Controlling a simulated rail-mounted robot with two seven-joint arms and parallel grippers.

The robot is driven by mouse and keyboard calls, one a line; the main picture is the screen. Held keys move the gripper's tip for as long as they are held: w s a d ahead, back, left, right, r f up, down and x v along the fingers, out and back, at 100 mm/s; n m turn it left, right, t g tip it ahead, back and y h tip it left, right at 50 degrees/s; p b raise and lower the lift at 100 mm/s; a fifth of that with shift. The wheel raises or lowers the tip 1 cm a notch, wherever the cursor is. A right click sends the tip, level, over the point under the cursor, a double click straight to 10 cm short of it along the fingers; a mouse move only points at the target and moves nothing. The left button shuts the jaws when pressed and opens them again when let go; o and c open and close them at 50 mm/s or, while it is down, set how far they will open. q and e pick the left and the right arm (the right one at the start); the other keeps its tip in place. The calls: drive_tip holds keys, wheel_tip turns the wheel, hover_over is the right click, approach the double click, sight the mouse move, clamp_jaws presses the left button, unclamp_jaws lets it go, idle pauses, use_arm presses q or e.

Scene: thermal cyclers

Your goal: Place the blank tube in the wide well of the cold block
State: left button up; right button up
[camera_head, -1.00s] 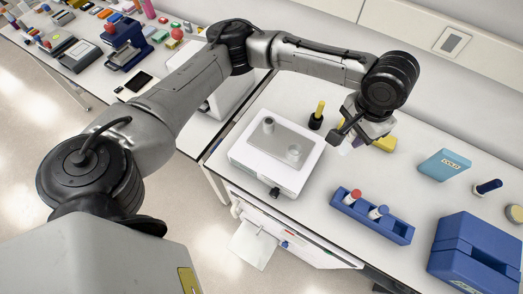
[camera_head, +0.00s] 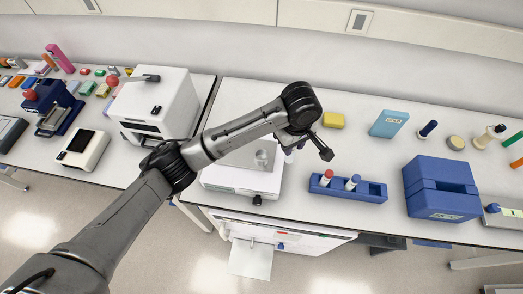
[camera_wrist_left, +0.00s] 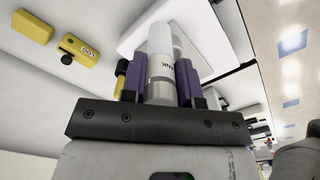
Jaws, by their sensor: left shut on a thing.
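The blank tube (camera_wrist_left: 161,58) is white with dark lettering, partly readable as "NK". My left gripper (camera_wrist_left: 159,82) is shut on it, with a purple finger on each side. In the head view my left gripper (camera_head: 300,149) is above the bench, at the right edge of a white box with a grey top plate (camera_head: 240,158). This box looks like the cold block, but I see no label. A short grey, clear-looking cylinder (camera_head: 262,158) stands on its plate. The arm hides part of the plate, and the wide well cannot be made out. My right gripper is not in view.
A blue rack (camera_head: 366,193) with a red-capped and a blue-capped tube stands to the right, with a large blue box (camera_head: 440,189) beyond. A yellow block (camera_head: 333,120) and light-blue "COLD" box (camera_head: 389,124) lie behind. A white machine (camera_head: 158,105) stands left.

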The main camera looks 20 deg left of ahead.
use_arm(q)
drive_tip(key=shift+w+a+f+p, duration=0.1)
drive_tip(key=shift+w+a+f, duration=0.3)
drive_tip(key=shift+a+f, duration=1.25)
drive_tip(key=shift+w+a+f+p, duration=0.1)
drive_tip(key=shift+w+a+f, duration=0.25)
drive_tip(key=shift+a+f, duration=1.35)
drive_tip(key=shift+w+a+f+p, duration=0.1)
drive_tip(key=shift+w+a+f, duration=0.3)
drive_tip(key=shift+a+f, duration=1.25)
drive_tip(key=shift+f, duration=0.1)
drive_tip(key=o, duration=0.9)
wheel_tip(320, 180, up, 12)
drive_tip(key=shift+d, duration=0.1)
